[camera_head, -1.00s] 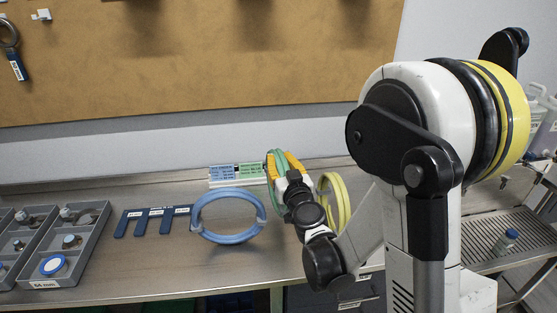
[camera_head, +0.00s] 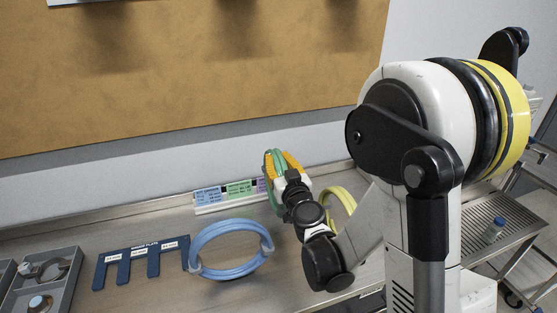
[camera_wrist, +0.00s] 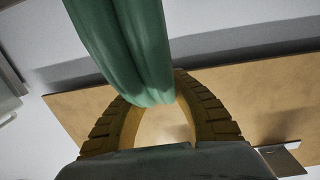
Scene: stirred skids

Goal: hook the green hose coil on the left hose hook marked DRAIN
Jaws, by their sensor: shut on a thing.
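The green hose coil (camera_head: 273,172) is held upright in my gripper (camera_head: 284,162), above the steel bench. In the wrist view the green coil (camera_wrist: 128,50) runs between the yellow fingers of my gripper (camera_wrist: 160,100), which are shut on it. Much of the coil is hidden behind the gripper and wrist in the head view. I cannot see a hose hook or a DRAIN mark that I can read in these frames.
A blue hose coil (camera_head: 230,250) stands on the bench left of my gripper, and a yellow coil (camera_head: 342,200) is just right of it. A label strip (camera_head: 225,192) lies behind. A blue slotted plate (camera_head: 145,252) and grey tray (camera_head: 60,290) are at left. The brown board (camera_head: 200,80) hangs above.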

